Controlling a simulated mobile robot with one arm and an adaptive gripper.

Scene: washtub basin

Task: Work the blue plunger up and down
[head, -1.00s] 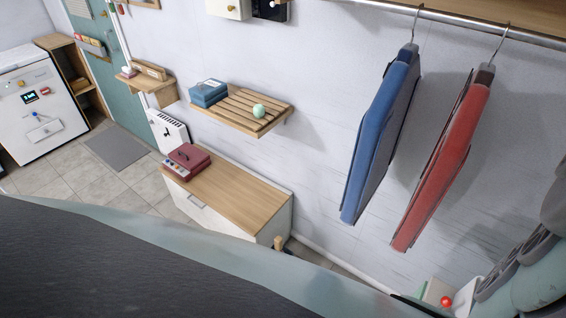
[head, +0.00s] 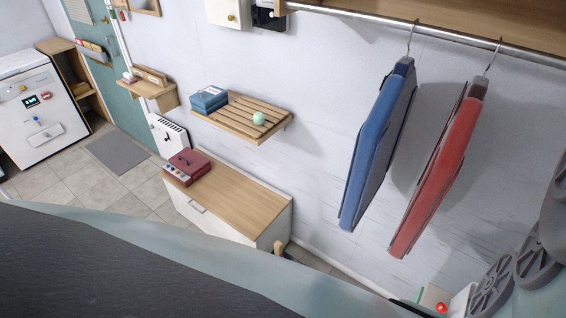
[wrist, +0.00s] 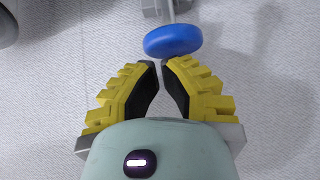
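In the wrist view, a blue rounded disc (wrist: 172,40), which looks like the plunger's knob, sits on the end of a thin grey rod. The rod runs up to a grey mount at the top edge. My gripper (wrist: 160,63) has yellow ribbed fingers with black inner pads. Its fingertips lean close together, with a narrow gap between them and nothing visible in it. The knob appears just beyond the tips, slightly right of centre; I cannot tell whether they touch. The blue plunger and my gripper cannot be made out in the head view.
In the head view, blue (head: 374,150) and red (head: 438,170) flat hanging things hang from a rail (head: 440,30). A low cabinet (head: 236,203) with a wooden top and a slatted shelf (head: 240,113) stand along the wall. Tiled floor (head: 95,185) is open at left.

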